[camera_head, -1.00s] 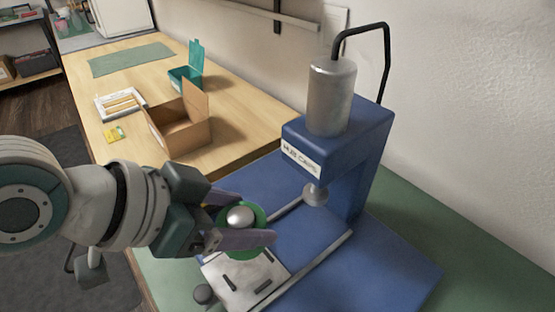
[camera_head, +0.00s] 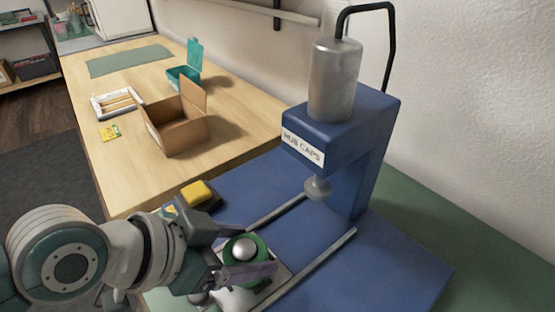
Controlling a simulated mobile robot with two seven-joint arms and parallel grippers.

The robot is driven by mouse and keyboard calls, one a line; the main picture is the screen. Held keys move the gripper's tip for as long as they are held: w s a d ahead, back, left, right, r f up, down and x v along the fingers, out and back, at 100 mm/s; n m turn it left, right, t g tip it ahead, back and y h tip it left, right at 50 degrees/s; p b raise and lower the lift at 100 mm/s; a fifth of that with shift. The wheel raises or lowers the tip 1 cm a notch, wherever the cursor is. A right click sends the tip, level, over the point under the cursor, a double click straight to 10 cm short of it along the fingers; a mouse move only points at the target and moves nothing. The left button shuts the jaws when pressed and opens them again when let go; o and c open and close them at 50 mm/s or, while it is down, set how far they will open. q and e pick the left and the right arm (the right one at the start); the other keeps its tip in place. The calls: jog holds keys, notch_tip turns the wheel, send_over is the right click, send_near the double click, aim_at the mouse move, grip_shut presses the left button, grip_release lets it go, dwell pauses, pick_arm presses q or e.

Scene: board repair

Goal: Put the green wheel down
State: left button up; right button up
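The green wheel (camera_head: 262,243), with a silver domed hub cap (camera_head: 243,251) at its middle, is between the fingers of my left gripper (camera_head: 250,258). The gripper appears shut on it. The wheel is over the light metal plate (camera_head: 240,297) on the blue press base, low down; I cannot tell whether it touches the plate. The blue press (camera_head: 345,130), labelled "HUB CAPS", stands behind, with its round ram (camera_head: 318,187) up and to the right of the wheel. My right gripper is not in view.
Two metal rails (camera_head: 325,262) run along the blue base. A yellow-topped dark object (camera_head: 197,192) lies behind my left wrist. An open cardboard box (camera_head: 178,131), a teal bin (camera_head: 186,76) and a white tray (camera_head: 117,102) stand on the wooden table (camera_head: 235,120).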

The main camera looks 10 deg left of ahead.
pick_arm(q)
jog(key=o, duration=0.3)
jog(key=shift+o, duration=0.2)
jog(key=shift+r, duration=0.35)
jog(key=s+a+r+n+g+y+p, duration=0.1)
jog(key=s+a+r, duration=0.3)
jog(key=s, duration=0.4)
jog(key=s+a+r+n+g+y+p, duration=0.2)
jog(key=s+a+r+n+y+p, duration=0.1)
jog(key=s+r, duration=0.3)
jog(key=shift+s+a+n+y, duration=0.6)
jog(key=shift+s+n+y, duration=0.15)
jog(key=shift+s, duration=0.45)
jog(key=shift+r, duration=0.1)
